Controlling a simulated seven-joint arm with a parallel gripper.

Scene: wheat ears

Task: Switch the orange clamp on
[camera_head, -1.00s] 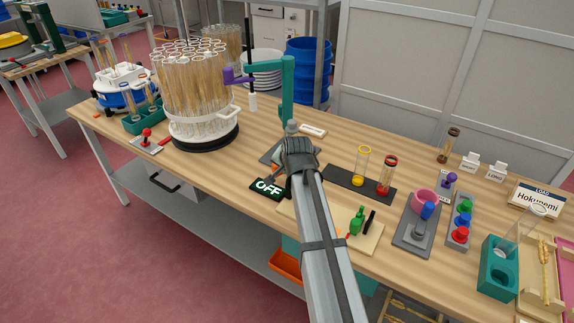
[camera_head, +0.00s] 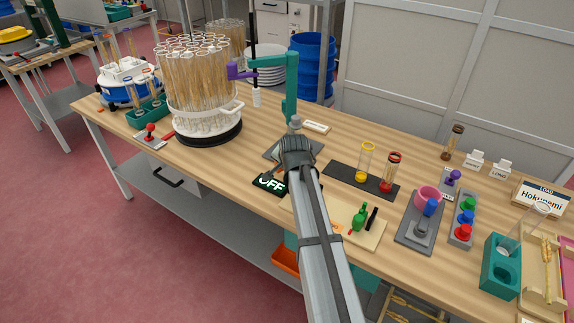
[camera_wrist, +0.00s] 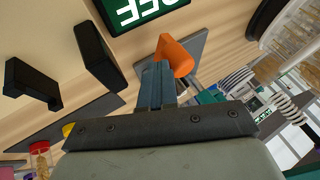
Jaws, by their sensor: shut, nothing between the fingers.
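The orange clamp (camera_wrist: 175,55) shows in the wrist view as a rounded orange piece on a grey plate (camera_wrist: 205,50). In the head view my arm hides most of it. My gripper (camera_wrist: 158,68) is shut and empty, its two fingers side by side. Its fingertips overlap the near-left edge of the orange piece; I cannot tell whether they touch it. A dark green sign (camera_head: 270,184) beside the plate reads OFF in white, its first letter partly hidden in the head view. The sign also shows cut off in the wrist view (camera_wrist: 140,10).
Two black blocks, one nearer (camera_wrist: 97,55) and one farther left (camera_wrist: 30,82), stand left of my fingers in the wrist view. A teal post (camera_head: 291,85) with a purple arm rises behind. A dark mat (camera_head: 345,178) with two tubes lies to the right.

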